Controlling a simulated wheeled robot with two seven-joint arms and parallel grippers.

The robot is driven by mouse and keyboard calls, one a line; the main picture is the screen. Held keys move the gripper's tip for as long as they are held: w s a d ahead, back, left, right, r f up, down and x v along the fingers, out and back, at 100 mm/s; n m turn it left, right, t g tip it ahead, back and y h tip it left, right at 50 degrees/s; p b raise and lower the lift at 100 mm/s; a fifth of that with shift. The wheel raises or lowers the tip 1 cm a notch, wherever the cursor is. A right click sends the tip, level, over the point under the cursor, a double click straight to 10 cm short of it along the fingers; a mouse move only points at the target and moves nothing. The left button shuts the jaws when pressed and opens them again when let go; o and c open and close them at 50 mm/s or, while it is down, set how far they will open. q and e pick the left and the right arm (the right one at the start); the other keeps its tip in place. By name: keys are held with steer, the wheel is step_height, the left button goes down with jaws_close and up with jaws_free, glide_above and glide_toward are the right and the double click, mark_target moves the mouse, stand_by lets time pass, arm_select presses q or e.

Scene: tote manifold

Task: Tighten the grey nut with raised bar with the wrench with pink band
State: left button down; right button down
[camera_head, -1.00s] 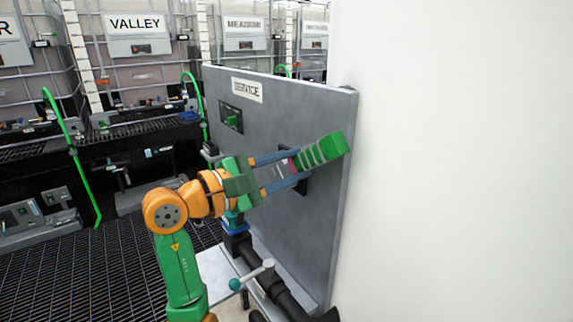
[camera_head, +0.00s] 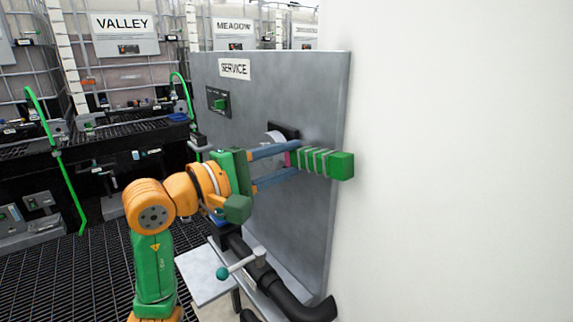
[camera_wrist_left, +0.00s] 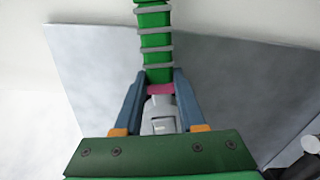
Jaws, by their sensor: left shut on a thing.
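The wrench has a green handle (camera_head: 341,166) with grey rings, a pink band (camera_head: 287,159) and a grey head. My left gripper (camera_head: 299,159) is shut on it at the pink band, in front of the grey panel. In the left wrist view, the pink band (camera_wrist_left: 160,90) sits between the blue fingers and the grey head (camera_wrist_left: 160,115) points back towards the palm. A pale grey curved part (camera_head: 271,138) shows by a dark bracket (camera_head: 287,131) on the panel; I cannot tell what it belongs to. I cannot make out the grey nut with raised bar. My right gripper is not in view.
A white wall (camera_head: 450,160) closes off the right. Caged totes stand behind left.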

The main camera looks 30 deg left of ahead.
arm_select(q)
steer(key=s+a+f+m+b, duration=0.2)
steer(key=s+m+b, duration=0.1)
steer(key=s+b, duration=0.3)
steer(key=shift+s+a+b, duration=0.3)
steer(key=shift+b, duration=0.4)
stand_by(0.4)
